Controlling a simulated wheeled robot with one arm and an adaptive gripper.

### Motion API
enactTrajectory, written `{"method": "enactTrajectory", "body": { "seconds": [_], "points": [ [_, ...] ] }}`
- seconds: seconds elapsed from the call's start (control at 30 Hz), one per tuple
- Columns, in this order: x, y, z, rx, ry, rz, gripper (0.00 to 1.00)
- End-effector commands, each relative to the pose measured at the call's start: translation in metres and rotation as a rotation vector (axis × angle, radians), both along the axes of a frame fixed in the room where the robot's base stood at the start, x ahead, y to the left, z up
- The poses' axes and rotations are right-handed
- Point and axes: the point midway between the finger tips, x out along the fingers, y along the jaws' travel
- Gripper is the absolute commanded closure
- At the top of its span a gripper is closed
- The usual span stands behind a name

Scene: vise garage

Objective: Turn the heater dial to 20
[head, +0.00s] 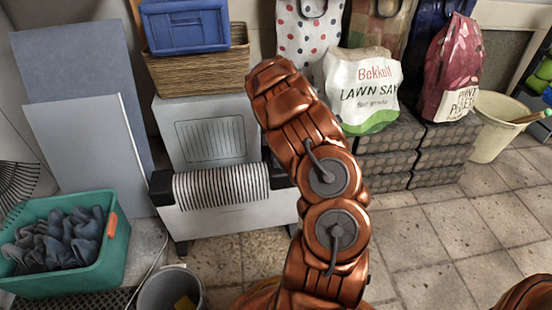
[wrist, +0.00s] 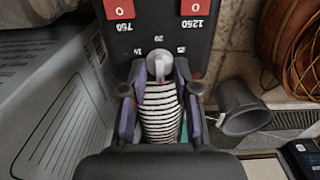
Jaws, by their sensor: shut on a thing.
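The heater (head: 230,215) is a low white unit with a striped cloth (head: 220,186) over it, left of my arm in the head view. Its dark control panel (wrist: 160,20) shows in the wrist view with upside-down markings. The small light-grey dial (wrist: 159,66) sits below several small numbers, with 20 above its middle. My gripper (wrist: 160,76) has a finger on each side of the dial and is shut on it. The fingers cover the dial's sides, and I cannot tell its exact setting. My gripper is hidden in the head view.
Two red switches, marked 750 (wrist: 118,9) and 1250 (wrist: 194,7), are close to the dial. A teal crate of gloves (head: 70,290) and a grey bucket (head: 172,290) stand nearby.

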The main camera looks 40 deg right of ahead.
Motion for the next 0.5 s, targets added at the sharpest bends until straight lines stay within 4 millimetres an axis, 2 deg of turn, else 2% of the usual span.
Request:
{"method": "enactTrajectory", "body": {
  "seconds": [0.27, 0.5],
  "points": [
    [-0.0001, 0.0045, 0.0018, -0.001, 0.003, -0.025, 1.0],
    [0.001, 0.007, 0.0039, 0.002, 0.005, -0.114, 1.0]
  ]
}}
